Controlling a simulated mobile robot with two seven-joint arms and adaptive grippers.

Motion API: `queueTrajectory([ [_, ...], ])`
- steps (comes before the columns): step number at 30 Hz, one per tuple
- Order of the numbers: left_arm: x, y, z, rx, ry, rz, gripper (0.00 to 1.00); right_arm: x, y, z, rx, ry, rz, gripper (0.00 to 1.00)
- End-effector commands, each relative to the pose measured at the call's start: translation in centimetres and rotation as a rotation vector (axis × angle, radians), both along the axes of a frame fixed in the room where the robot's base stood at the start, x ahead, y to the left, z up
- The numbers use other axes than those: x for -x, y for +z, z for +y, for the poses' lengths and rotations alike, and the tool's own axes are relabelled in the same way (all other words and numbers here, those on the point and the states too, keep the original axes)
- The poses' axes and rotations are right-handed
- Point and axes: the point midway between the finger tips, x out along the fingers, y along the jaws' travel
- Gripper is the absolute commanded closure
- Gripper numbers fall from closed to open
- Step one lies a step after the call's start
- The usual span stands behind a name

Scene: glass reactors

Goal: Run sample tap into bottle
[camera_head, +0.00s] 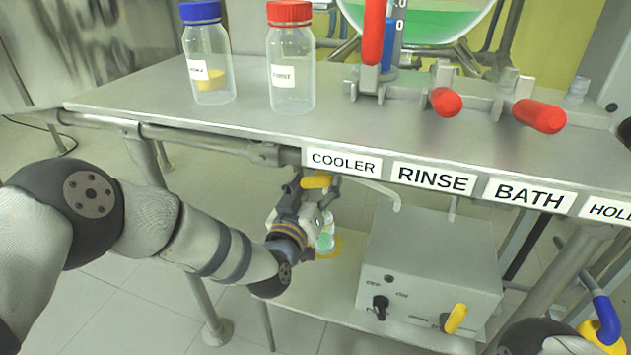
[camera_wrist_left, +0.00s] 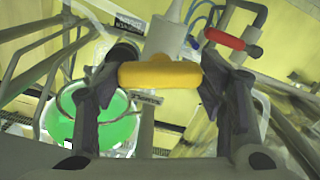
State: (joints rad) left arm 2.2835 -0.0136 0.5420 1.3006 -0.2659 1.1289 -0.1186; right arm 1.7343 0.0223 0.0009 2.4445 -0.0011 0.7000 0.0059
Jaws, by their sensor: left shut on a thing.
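The yellow tap handle (camera_head: 317,181) sticks out under the front edge of the steel bench, near the COOLER label. My left gripper (camera_head: 303,199) is shut on it. In the left wrist view the handle (camera_wrist_left: 160,75) lies crosswise between the two dark fingers of the gripper (camera_wrist_left: 160,88). A small clear bottle with green liquid (camera_head: 326,238) stands below the tap, beside the gripper, at a yellow ring (camera_head: 333,246) on the lower shelf. The gripper partly hides the bottle and the tap outlet. My right gripper is out of view.
A blue-capped bottle (camera_head: 208,60) and a red-capped bottle (camera_head: 291,65) stand on the bench (camera_head: 250,121). A glass reactor with green liquid (camera_head: 425,25) and red-handled valves (camera_head: 446,102) are at right. A grey control box (camera_head: 430,265) sits on the lower shelf.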

Motion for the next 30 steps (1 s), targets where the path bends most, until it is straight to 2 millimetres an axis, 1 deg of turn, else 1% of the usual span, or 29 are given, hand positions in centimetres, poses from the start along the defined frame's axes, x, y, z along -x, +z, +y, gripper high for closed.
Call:
queueTrajectory([
  [1,0.0,0.3,-0.1,-0.034,-0.002,-0.013,0.65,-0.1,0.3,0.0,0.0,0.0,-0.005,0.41],
  [6,0.0,0.2,-0.1,-0.146,-0.002,-0.049,0.65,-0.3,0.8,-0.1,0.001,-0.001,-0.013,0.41],
  [15,0.0,0.0,-0.1,-0.28,-0.001,-0.091,0.65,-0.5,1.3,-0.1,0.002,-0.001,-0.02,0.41],
  [21,0.0,0.0,0.0,-0.317,-0.001,-0.102,0.65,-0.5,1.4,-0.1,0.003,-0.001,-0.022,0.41],
  [30,0.0,-0.1,0.0,-0.326,-0.001,-0.105,0.65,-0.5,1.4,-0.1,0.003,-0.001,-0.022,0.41],
])
